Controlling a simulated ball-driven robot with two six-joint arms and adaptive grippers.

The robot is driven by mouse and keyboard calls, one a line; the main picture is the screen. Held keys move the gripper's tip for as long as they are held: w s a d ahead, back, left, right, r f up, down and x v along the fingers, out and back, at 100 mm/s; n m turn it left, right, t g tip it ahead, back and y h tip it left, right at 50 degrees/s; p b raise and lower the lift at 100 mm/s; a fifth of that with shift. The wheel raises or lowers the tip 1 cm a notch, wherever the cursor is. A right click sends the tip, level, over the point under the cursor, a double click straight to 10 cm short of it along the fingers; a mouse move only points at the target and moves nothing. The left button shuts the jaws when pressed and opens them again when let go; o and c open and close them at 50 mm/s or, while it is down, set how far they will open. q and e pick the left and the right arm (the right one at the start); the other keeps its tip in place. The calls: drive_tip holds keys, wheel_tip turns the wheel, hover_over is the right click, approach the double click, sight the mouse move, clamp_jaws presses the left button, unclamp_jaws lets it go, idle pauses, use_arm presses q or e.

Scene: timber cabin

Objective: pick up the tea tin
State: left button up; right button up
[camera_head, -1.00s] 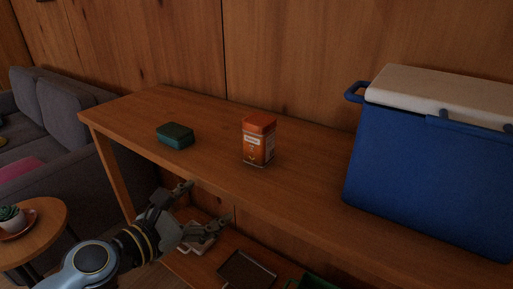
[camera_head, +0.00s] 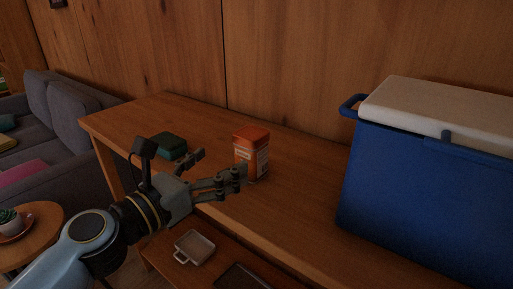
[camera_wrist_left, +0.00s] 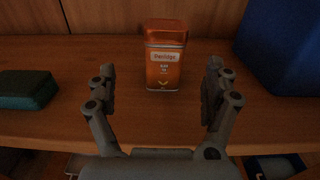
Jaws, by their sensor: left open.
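The tea tin (camera_head: 252,144) is an orange box with a darker orange lid and a pale label. It stands upright on the wooden table. My left gripper (camera_head: 224,170) is just in front of it at the table's front edge, and one finger covers part of its lower side in the head view. In the left wrist view the tin (camera_wrist_left: 165,62) stands straight ahead, centred beyond the two spread fingertips (camera_wrist_left: 160,84). The gripper is open with nothing between its fingers. My right gripper is not in view.
A dark green box (camera_head: 169,145) lies on the table (camera_head: 306,160) left of the tin. A large blue cooler (camera_head: 420,190) with a white lid stands at the right. A lower shelf holds a small tray (camera_head: 195,247). A wooden wall rises behind the table.

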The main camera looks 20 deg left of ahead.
sight(242, 149)
use_arm(q)
drive_tip(key=x, duration=0.3)
drive_tip(key=shift+w+d+r, duration=0.15)
drive_tip(key=shift+w, duration=0.25)
drive_tip(key=x, duration=0.5)
drive_tip(key=shift+w+d+p, duration=0.15)
drive_tip(key=shift+d+p, duration=0.25)
drive_tip(key=shift+d, duration=0.05)
drive_tip(key=shift+r, duration=0.1)
drive_tip(key=c, duration=1.4)
